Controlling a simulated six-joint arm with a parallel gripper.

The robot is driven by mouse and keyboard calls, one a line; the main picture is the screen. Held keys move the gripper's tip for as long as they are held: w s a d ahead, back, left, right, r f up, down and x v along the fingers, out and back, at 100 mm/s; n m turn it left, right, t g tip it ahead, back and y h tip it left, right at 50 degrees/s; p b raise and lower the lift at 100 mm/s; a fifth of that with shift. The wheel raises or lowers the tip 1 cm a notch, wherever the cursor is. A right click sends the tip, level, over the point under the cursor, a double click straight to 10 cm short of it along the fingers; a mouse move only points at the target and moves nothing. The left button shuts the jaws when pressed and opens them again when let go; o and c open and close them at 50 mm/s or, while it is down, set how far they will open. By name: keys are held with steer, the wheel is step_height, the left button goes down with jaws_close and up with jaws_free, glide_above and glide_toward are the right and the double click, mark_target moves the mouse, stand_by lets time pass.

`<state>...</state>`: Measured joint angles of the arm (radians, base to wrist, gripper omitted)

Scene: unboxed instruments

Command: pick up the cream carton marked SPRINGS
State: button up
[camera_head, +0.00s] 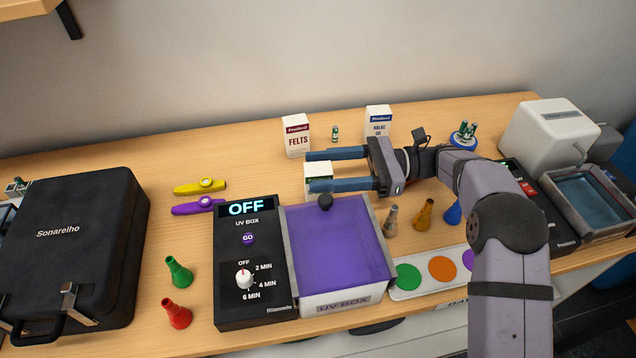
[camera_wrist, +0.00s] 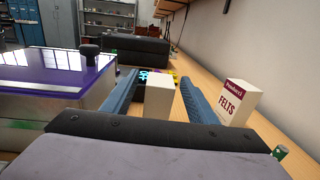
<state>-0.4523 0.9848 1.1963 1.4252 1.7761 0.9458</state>
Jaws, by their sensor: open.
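A cream carton (camera_head: 319,168) stands behind the UV box, partly covered by my gripper's near finger in the head view. A trace of green shows on its front, but I cannot read its marking. My gripper (camera_head: 310,171) is open, with its blue fingers pointing left, one on the far side and one on the near side of this carton. In the wrist view the plain cream carton (camera_wrist: 158,97) stands between the two fingers (camera_wrist: 158,80), with a gap visible on each side. No other carton in view reads SPRINGS.
The FELTS carton (camera_head: 297,136) stands close behind the far finger; the VALVE OIL carton (camera_head: 378,121) is farther right. A small green battery-like item (camera_head: 335,133) stands between them. The UV box (camera_head: 340,250), with a black lid knob (camera_head: 325,202), is just in front. Kazoos (camera_head: 198,206) lie left.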

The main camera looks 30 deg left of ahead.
steer(key=shift+f+p+x, duration=0.15)
steer(key=shift+p+x, duration=0.3)
steer(key=shift+x, duration=0.85)
steer(key=shift+f+p+x, duration=0.1)
steer(key=shift+p+x, duration=0.35)
steer(key=shift+x, duration=0.85)
steer(key=c, duration=1.2)
steer(key=shift+o, duration=0.2)
steer(key=shift+r, duration=0.1)
